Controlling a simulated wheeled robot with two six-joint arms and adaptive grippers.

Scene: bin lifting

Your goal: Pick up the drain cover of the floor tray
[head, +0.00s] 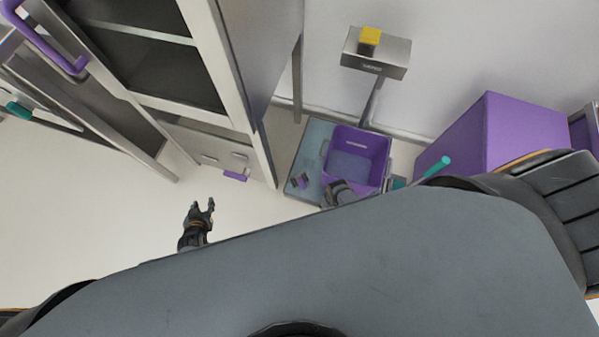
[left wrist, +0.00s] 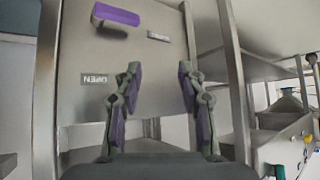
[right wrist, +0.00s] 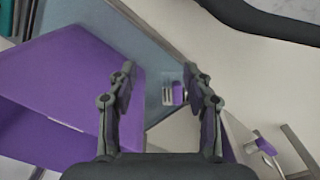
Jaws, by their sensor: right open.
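The floor tray (head: 310,145) is a blue-grey slab on the floor, also in the right wrist view (right wrist: 160,50). What looks like its drain cover (head: 300,181), a small grey piece with a purple part, sits near its left front corner. In the right wrist view the cover (right wrist: 175,94) shows between my right fingertips, beyond them and apart. My right gripper (head: 338,190) is open and empty (right wrist: 160,80), near the purple bin's front edge in the head view. My left gripper (head: 203,207) is open and empty (left wrist: 157,75), above bare floor left of the tray.
A purple bin (head: 345,178) stands on the tray, close beside my right gripper (right wrist: 75,75). A scale-like post with a grey head (head: 375,55) rises behind it. A cabinet (head: 215,140) with a purple handle (head: 235,176) is left. A large purple box (head: 520,135) is right. Floor at left is clear.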

